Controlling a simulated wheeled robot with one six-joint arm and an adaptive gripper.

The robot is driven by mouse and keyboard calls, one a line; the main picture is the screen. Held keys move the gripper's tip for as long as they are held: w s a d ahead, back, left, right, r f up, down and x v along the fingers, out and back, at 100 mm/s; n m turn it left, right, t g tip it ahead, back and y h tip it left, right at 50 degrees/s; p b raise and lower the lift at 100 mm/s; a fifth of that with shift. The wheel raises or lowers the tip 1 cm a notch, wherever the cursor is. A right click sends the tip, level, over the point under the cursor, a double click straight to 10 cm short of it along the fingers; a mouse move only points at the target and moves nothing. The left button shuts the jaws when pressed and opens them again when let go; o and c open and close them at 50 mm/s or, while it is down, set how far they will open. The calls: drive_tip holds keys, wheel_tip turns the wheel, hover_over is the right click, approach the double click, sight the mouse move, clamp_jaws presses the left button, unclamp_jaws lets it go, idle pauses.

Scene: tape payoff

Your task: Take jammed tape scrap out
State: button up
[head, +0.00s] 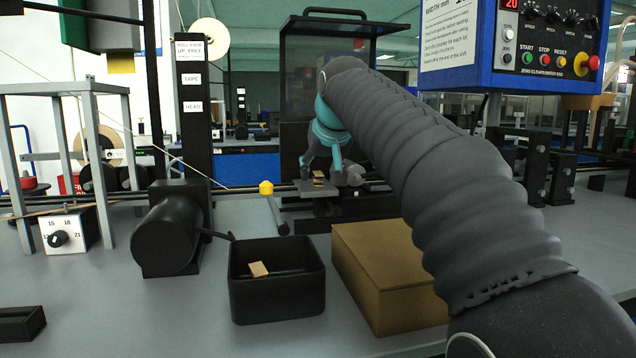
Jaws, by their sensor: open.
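My gripper (330,178) is open, at the far side of the bench, under a raised dark see-through guard (322,80). Its fingers point down at a dark metal plate (300,205). A small tan piece of tape scrap (319,180) shows between the fingers, above or on the plate; I cannot tell whether a finger touches it. Another tan scrap (259,269) lies in the black open bin (277,302) at the front.
A brown box (385,262) stands right of the bin. A black motor (172,235) and a yellow-knobbed lever (267,190) stand to the left. A blue control box (545,45) with buttons hangs at upper right. The bench front left is mostly clear.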

drive_tip(key=shift+x, duration=0.75)
drive_tip(key=c, duration=0.8)
drive_tip(key=shift+o, duration=0.2)
drive_tip(key=shift+r, duration=0.1)
